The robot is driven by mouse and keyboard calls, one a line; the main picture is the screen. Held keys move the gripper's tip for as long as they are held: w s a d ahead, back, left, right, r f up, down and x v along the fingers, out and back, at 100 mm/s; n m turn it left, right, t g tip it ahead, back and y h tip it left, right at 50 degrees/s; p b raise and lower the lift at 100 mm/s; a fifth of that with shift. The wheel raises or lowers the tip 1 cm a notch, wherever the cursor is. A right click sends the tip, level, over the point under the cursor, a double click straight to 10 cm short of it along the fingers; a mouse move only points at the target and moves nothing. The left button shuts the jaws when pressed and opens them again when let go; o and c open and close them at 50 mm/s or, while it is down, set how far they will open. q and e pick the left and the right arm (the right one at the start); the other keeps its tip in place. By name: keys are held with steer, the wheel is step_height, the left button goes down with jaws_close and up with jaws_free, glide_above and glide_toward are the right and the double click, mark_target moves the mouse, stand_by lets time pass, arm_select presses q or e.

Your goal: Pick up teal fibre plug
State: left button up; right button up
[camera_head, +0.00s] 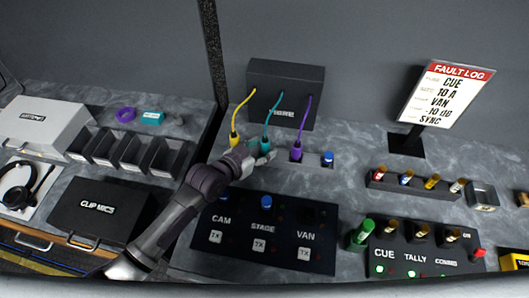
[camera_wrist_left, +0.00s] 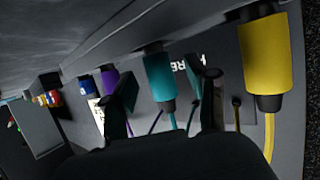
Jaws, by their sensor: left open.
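The teal fibre plug (camera_head: 266,144) stands upright in a low holder in front of a dark box, with a teal cable rising from it. My left gripper (camera_head: 262,159) is at the plug, its arm coming in from the lower left. In the left wrist view the teal plug (camera_wrist_left: 159,76) shows between the two spread, dark fingers of the left gripper (camera_wrist_left: 166,84). The fingers do not appear closed on it; contact cannot be told. The gripper hides the plug's lower part in the head view. My right gripper is not in view.
A yellow plug (camera_head: 234,139) and a purple plug (camera_head: 297,153) stand close on either side, with cables running to the dark box (camera_head: 285,85). A blue plug or cap (camera_head: 327,158) is farther right. A switch panel (camera_head: 264,232) lies in front.

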arm_select(q)
steer(key=shift+x, duration=1.05)
steer(key=shift+s+a+r, duration=0.1)
steer(key=shift+s, duration=0.05)
steer(key=shift+c, duration=0.7)
jaws_close()
steer(key=shift+r, duration=0.15)
